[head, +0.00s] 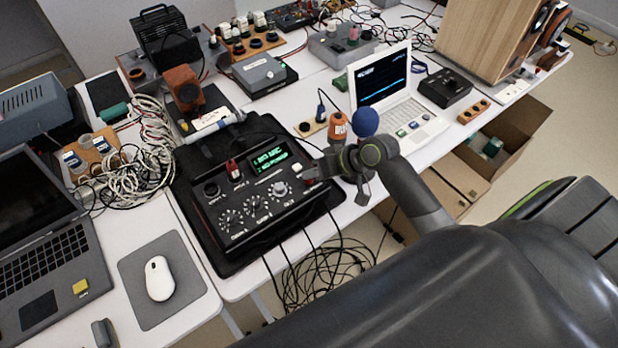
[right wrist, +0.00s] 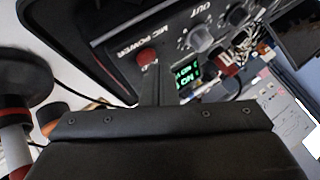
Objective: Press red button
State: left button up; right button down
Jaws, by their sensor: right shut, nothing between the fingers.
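A black audio box (head: 222,236) with dials, a green-lit display (head: 270,160) and white lettering lies on the white table. In the right wrist view, the red button (right wrist: 147,56) sits on its panel by the words "MIC POWER". My right gripper (head: 312,170) is over the box's right edge. Its fingers are shut and empty; in the right wrist view the closed fingertips (right wrist: 151,72) point at the red button and overlap its lower edge. I cannot tell whether they touch. In the head view the button is mostly hidden by the gripper. My left gripper is not in view.
A small white laptop (head: 412,122) is further right. A tangle of white cables (head: 150,140), a dark laptop (head: 45,250) and a mouse (head: 158,278) are at left. Black cables (head: 320,272) hang below the table edge.

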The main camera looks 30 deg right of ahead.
jog(key=shift+f, duration=0.4)
dwell(0.4)
jog(key=shift+r+p, duration=0.95)
jog(key=shift+p, duration=0.05)
notch_tip(320, 180, up, 6)
jog(key=p, duration=0.6)
jog(key=shift+s, duration=0.1)
